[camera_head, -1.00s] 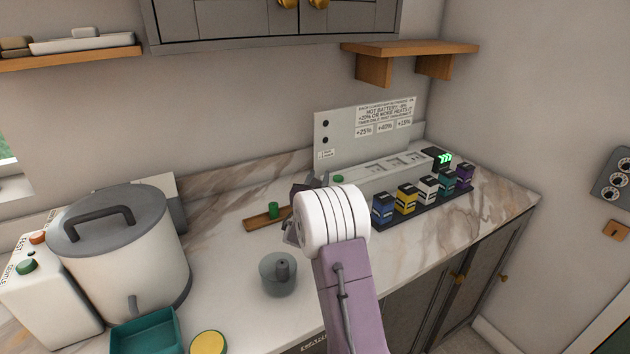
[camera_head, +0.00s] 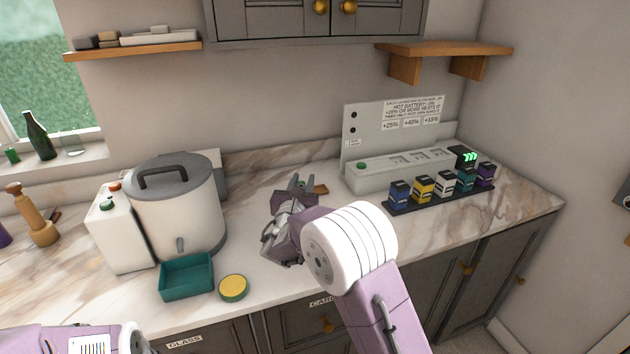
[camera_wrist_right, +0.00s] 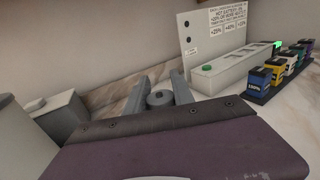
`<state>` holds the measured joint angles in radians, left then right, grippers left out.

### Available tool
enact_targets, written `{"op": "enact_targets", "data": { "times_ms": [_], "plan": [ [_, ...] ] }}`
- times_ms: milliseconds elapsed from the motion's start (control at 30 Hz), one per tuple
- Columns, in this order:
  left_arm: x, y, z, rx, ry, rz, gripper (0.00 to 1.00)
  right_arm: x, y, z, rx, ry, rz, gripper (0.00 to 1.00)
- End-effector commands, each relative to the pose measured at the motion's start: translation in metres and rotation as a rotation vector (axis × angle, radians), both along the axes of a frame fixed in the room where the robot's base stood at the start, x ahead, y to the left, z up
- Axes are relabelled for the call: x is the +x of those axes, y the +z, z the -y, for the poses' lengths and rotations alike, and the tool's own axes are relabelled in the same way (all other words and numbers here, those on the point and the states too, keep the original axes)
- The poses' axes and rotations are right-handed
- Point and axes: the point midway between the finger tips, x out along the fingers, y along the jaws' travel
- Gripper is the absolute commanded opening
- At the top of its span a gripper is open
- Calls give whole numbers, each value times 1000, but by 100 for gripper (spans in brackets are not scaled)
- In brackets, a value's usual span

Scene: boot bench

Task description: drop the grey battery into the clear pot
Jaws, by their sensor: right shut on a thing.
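My right gripper (camera_head: 297,186) is over the counter, its fingers pointing toward the back wall. In the right wrist view its two fingers (camera_wrist_right: 160,95) stand on either side of a short dark grey cylinder with a round end, which looks like the grey battery (camera_wrist_right: 160,99). The gripper is shut on it. I cannot make out the clear pot; my right gripper and wrist cover part of the counter. My left arm shows at the lower left in the head view, with its jaws out of view.
A large lidded container (camera_head: 190,215), a teal tray (camera_head: 187,292) and a yellow disc (camera_head: 233,288) are to the left. A charger-like unit (camera_head: 410,172) stands behind a black rack (camera_head: 448,197) of coloured blocks to the right. A wooden strip (camera_head: 321,190) shows beside my gripper.

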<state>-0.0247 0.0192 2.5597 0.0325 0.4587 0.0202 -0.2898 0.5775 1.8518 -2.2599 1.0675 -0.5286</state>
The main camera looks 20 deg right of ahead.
Motion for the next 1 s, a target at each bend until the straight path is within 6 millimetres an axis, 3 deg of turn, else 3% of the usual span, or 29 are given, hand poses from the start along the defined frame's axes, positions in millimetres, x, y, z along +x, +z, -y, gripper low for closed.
{"op": "enact_targets", "data": {
  "times_ms": [500, 767, 800, 867, 1000],
  "plan": [
    [0, -37, 0, 0, 0, 0, 0, 0, -59, 1, -1, -2, 0, 0],
    [0, -36, 0, 0, 0, 0, 0, 0, -59, 1, 0, -2, 1, 0],
    [0, -36, 0, 0, 0, 0, 0, 0, -59, 1, 0, -2, 1, 35],
    [0, -36, 0, 0, 0, 0, 0, 0, -59, 1, 0, -2, 1, 51],
    [0, -36, 0, 0, 0, 0, 0, 0, -59, 1, 0, -2, 1, 55]
  ]
}}
